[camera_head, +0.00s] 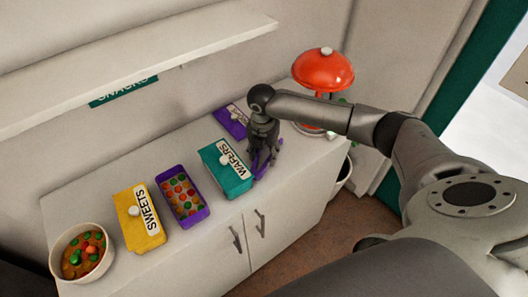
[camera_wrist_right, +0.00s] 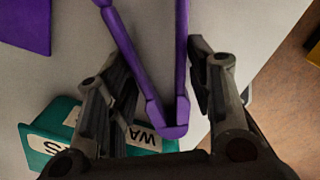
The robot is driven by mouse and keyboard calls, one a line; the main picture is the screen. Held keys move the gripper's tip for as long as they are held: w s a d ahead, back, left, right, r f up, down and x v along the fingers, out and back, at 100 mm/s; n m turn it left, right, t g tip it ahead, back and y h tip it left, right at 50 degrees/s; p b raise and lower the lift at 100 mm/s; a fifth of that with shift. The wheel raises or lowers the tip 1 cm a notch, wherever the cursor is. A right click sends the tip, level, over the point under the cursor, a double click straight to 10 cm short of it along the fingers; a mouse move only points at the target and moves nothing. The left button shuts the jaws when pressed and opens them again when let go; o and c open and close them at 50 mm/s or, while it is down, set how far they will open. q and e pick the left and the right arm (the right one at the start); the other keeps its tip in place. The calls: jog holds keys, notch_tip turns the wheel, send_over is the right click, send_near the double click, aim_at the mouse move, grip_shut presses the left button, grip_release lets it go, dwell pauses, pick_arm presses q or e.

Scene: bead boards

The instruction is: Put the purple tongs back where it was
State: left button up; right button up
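The purple tongs (camera_head: 262,168) are at the front right of the white cabinet top, beside the teal WAFERS box (camera_head: 226,169). My right gripper (camera_head: 263,150) points down over them. In the right wrist view, the tongs (camera_wrist_right: 166,118) form a V with the bend towards the palm. Whether the tongs touch the cabinet top is hard to tell. My left gripper is not in view.
A purple box (camera_head: 232,121) stands behind the WAFERS box. A purple tray of candies (camera_head: 203,213), a yellow SWEETS box (camera_head: 129,231) and a bowl (camera_head: 58,253) stand to the left. A red-domed stand (camera_head: 322,72) is at the back right. A shelf (camera_head: 150,58) hangs above.

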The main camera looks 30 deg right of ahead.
notch_tip(320, 180, up, 12)
jog(key=shift+s+a, duration=0.2)
jog(key=shift+a, duration=0.1)
